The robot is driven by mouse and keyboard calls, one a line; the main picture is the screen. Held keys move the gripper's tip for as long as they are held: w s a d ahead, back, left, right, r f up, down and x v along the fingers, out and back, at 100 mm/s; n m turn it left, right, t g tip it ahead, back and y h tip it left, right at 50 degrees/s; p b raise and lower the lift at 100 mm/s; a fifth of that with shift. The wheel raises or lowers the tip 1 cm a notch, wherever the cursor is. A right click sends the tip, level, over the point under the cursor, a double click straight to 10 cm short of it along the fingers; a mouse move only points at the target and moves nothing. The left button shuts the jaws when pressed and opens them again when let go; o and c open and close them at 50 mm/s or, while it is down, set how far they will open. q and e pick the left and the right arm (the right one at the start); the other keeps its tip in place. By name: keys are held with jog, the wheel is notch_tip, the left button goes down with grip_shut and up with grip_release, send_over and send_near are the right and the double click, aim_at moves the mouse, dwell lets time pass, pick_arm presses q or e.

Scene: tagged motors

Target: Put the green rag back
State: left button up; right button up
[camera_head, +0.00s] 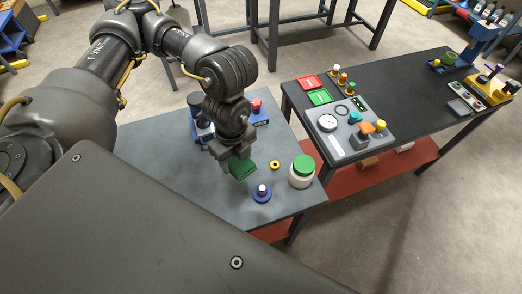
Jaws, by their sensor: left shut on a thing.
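The green rag (243,169) shows as a small dark green block-like shape just below my left gripper (236,155). My left gripper is shut on the rag, over the grey table (155,140). I cannot tell whether the rag touches the tabletop. My right gripper is not in view.
A dark table (420,100) at right holds a control panel with red and green plates.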

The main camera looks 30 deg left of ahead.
pick_arm(q)
jog(key=w+f, duration=0.4)
jog(key=w, duration=0.5)
send_over(262, 153)
notch_tip(262, 153, down, 6)
jog(key=shift+s+r, duration=0.1)
jog(key=shift+r, duration=0.15)
jog(key=shift+a+f, duration=0.1)
jog(key=shift+f, duration=1.65)
jog(key=shift+f, duration=0.1)
jog(key=o, duration=0.9)
jog(key=shift+o, duration=0.2)
notch_tip(262, 153, up, 12)
